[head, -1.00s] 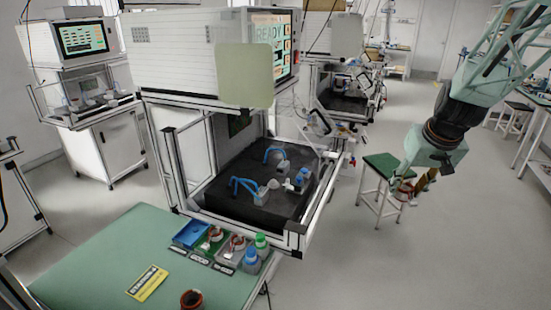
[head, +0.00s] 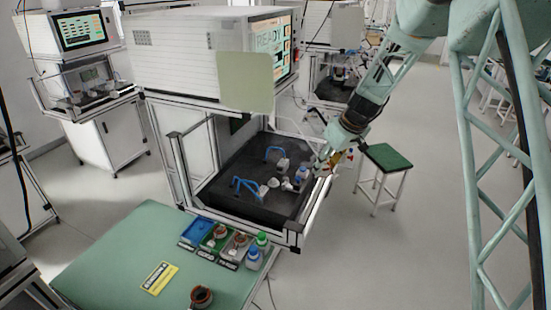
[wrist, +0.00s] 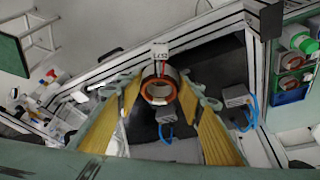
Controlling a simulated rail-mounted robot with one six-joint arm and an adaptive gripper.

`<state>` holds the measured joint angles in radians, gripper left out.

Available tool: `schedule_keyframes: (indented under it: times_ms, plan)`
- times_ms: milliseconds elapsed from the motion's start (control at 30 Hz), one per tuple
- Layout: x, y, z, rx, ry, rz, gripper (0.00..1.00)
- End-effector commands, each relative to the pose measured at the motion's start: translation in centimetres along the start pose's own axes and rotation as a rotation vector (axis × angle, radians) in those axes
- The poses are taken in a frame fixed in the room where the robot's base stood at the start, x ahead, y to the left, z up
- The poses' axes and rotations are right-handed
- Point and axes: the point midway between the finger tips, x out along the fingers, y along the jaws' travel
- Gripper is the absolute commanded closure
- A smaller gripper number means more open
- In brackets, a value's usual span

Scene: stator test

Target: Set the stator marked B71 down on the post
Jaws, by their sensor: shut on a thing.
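In the wrist view my gripper (wrist: 160,98) is shut on a stator (wrist: 146,92), a dark ring with a copper-orange winding. A small white tag (wrist: 160,50) stands at its far side; I cannot read its marking surely. In the head view my gripper (head: 331,163) is at the right front edge of the open test station (head: 225,195), beside its frame. Inside, on the black bed, are grey blocks with blue hoses (head: 249,186) and a small pale upright piece (head: 274,182). I cannot tell surely which piece is the post.
The station's metal frame rail (head: 314,213) runs close to my gripper. A green stool (head: 389,158) stands to the right. The green bench (head: 120,255) at front holds trays with stators (head: 219,233), capped bottles (head: 253,258), a yellow sign (head: 160,278) and another copper-wound ring (head: 201,297).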

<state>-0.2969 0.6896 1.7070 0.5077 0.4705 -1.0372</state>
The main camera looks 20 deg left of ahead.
Motion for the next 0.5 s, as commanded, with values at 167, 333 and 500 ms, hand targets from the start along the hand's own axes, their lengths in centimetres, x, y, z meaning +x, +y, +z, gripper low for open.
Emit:
schedule_keyframes:
  times_ms: [167, 333, 500]
  plan:
    - [1.8, -2.7, -3.7, -0.105, 0.000, -0.044, 0.81]
    - [3.8, -5.3, -6.6, -0.199, 0.000, -0.084, 0.81]
    - [5.5, -8.1, -9.3, -0.290, 0.000, -0.121, 0.81]
